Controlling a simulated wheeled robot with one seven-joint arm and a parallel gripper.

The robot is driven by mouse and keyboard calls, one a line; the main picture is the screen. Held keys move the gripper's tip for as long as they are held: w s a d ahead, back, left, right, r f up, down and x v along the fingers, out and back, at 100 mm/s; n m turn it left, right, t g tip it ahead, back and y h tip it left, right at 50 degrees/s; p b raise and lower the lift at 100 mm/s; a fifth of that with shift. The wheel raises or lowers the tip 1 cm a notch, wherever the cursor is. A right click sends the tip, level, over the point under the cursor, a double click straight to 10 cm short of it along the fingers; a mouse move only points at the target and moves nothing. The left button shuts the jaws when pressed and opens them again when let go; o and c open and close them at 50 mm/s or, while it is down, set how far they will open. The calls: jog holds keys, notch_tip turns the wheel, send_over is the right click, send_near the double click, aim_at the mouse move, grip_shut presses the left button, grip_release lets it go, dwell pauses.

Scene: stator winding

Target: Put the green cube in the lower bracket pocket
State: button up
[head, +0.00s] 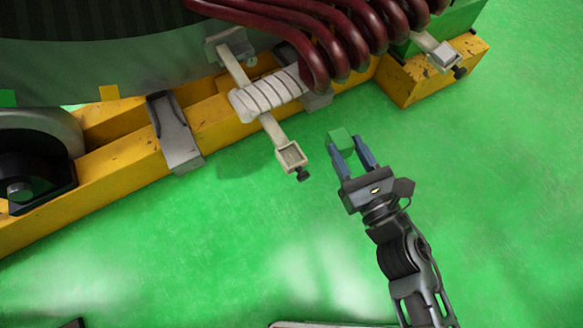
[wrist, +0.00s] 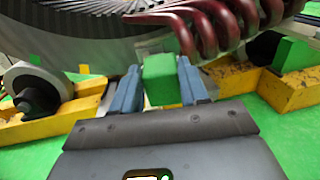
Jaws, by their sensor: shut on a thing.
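My gripper (head: 354,156) is shut on the green cube (head: 340,141), which sits between the blue fingertips. The cube (wrist: 161,81) also shows between the fingers in the wrist view. The lower bracket pocket (head: 291,156) is a small open square tray at the low end of a pale bracket arm. In the head view the cube and fingers are to the right of this pocket, apart from it. Another pale pocket (head: 443,56) is at the upper right. I cannot make out the lower pocket in the wrist view.
Thick dark red coils (head: 330,35) hang from the large stator (head: 90,60) above. A yellow beam (head: 70,202) with a grey clamp (head: 176,133) runs below it. White wrapping (head: 268,92) surrounds part of the bracket. The green floor (head: 200,260) is mostly clear.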

jog(key=s+a+f+n+g+y+b, duration=0.1)
jog(key=s+a+f+n+y+b, duration=0.15)
jog(key=f+b, duration=0.4)
jog(key=b, duration=0.3)
send_over(298, 167)
jog(key=shift+m+h, duration=0.25)
jog(key=shift+m, duration=0.2)
jog(key=f, duration=0.8)
jog(key=shift+w+a+f, duration=0.15)
jog(key=shift+w+f, duration=0.05)
jog(key=shift+w, duration=0.1)
jog(key=shift+a+f+b, duration=0.1)
jog(key=shift+f+b, duration=0.95)
jog(key=shift+f, duration=0.95)
jog(key=shift+f, duration=0.15)
jog(key=o, duration=1.1)
jog(key=shift+c, duration=0.2)
jog(key=shift+r, duration=0.2)
jog(key=shift+s+d+f, duration=0.1)
jog(key=shift+s+d, duration=0.15)
jog(key=p+v, duration=0.1)
jog(key=v, duration=1)
